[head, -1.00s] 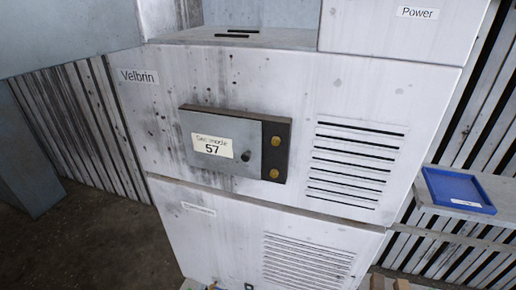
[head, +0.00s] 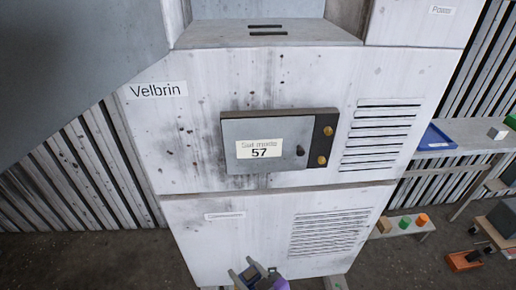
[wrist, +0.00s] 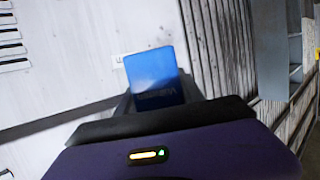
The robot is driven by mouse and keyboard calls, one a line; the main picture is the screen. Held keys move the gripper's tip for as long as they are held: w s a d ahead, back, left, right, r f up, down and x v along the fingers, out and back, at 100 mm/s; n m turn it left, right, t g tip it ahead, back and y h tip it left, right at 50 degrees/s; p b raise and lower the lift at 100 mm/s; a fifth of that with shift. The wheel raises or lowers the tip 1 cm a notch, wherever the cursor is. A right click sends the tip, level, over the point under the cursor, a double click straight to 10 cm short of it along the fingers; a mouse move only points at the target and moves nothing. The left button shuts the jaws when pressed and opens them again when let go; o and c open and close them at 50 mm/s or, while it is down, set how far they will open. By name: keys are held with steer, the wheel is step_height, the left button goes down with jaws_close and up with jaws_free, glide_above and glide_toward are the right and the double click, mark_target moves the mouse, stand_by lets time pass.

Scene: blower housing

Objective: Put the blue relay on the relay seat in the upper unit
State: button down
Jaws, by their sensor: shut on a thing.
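The blue relay (wrist: 155,77) is held between the fingers of my gripper (wrist: 158,100) in the wrist view; a label on it is too blurred to read. In the head view my gripper (head: 256,277) is at the bottom edge, in front of the lower white cabinet, and the relay is hard to make out there. The upper unit (head: 180,140) is a white cabinet marked "Velbrin", with a grey cover (head: 240,130) bearing a "57" label, a dark knob and two brass fasteners. The cover looks closed. No relay seat is visible.
A lower white cabinet (head: 235,240) with vents stands beneath the upper unit. At right are a blue tray (head: 437,137) on a shelf, a low bench with small coloured blocks (head: 404,222), and an orange bin (head: 464,261). Slatted wall panels (head: 75,170) flank the cabinets. Floor shows at left.

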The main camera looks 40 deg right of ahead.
steer(key=shift+w+a+r+p, duration=0.15)
steer(key=shift+r+p, duration=0.1)
steer(key=shift+r, duration=0.3)
steer(key=shift+w+a+r+p, duration=0.1)
steer(key=shift+r+p, duration=0.15)
steer(key=shift+r, duration=0.25)
steer(key=shift+r, duration=0.15)
